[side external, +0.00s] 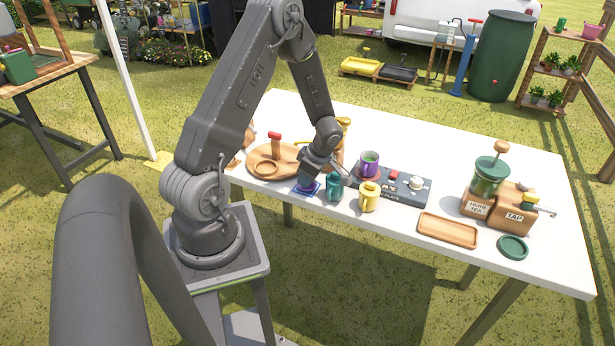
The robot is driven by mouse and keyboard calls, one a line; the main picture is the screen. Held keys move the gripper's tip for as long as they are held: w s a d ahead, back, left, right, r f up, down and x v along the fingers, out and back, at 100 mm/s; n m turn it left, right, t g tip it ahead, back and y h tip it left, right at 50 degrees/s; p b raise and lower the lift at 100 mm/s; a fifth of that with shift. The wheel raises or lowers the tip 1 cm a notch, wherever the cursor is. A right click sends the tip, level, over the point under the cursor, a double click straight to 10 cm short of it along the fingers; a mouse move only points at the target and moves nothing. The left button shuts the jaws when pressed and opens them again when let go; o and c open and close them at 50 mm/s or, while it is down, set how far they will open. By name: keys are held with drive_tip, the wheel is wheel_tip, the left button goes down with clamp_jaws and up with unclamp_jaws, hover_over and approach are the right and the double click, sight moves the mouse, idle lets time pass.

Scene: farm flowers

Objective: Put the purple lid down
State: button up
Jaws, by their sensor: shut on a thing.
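My gripper (308,178) is low over the table's front edge, pointing down, shut on what looks like the purple lid (305,187). The lid is small and partly hidden by the fingers. It is right over a small blue square mat (313,192); I cannot tell whether it touches the mat. A purple mug (369,161) with a green inside stands to the right on a reddish round coaster (362,178).
A teal cup (333,188) stands just right of my gripper, and a yellow mug (369,197) beyond it. A wooden board (262,160) lies left, a dark hot plate (407,186) right. Further right are a wooden tray (448,231), a green ring dish (513,247) and a tap box (512,212).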

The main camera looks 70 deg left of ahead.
drive_tip(key=shift+f, duration=0.15)
drive_tip(key=o, duration=0.9)
drive_tip(key=v, duration=1.2)
drive_tip(key=d+r+m+t, duration=0.4)
drive_tip(key=d+r+m, duration=0.7)
drive_tip(key=d+r, duration=0.1)
drive_tip(key=s+d+r+m+t+h, duration=0.2)
drive_tip(key=s+d+r+m+t, duration=0.2)
drive_tip(key=s+d+m, duration=0.6)
drive_tip(key=shift+d+r+m+h, duration=0.4)
drive_tip(key=shift+d+r+m, duration=0.8)
drive_tip(key=shift+m, duration=1.8)
